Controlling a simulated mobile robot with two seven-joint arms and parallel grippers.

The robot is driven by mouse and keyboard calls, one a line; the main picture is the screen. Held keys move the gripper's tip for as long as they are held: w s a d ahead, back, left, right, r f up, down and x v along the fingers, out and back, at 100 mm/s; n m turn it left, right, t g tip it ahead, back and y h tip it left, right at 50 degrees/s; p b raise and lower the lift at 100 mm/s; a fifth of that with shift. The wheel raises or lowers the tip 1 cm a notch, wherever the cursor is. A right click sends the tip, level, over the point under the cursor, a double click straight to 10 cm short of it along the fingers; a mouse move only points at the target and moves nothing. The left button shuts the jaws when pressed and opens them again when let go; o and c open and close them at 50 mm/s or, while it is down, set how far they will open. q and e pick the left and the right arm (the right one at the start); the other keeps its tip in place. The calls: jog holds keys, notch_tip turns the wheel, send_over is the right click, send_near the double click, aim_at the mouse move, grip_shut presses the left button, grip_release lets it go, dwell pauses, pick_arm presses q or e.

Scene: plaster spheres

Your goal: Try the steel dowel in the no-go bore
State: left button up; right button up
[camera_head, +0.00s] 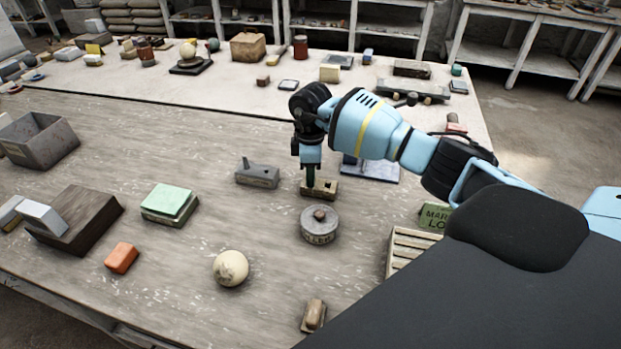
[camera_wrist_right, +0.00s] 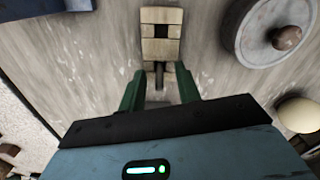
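A pale wooden block with dark openings (camera_head: 326,193) lies on the workbench; it also shows in the right wrist view (camera_wrist_right: 150,47). My right gripper (camera_head: 311,178) is right above this block, pointing down. In the wrist view its two green fingers (camera_wrist_right: 160,80) stand apart, with gaps on both sides of a slim grey-brown pin (camera_wrist_right: 159,76). This pin, probably the dowel, shows at the block's near end; I cannot tell whether it sits in a bore. A grey block (camera_head: 258,176) with a raised piece lies to the left. My left gripper is out of view.
A round grey weight with a knob (camera_head: 319,228) is close in front of the block. A cream sphere (camera_head: 230,268), a green-topped box (camera_head: 170,202), an orange block (camera_head: 121,257) and a slatted crate (camera_head: 405,246) lie around. Bare bench is left of the grey block.

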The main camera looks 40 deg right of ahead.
grip_shut()
jog(key=shift+r, duration=0.1)
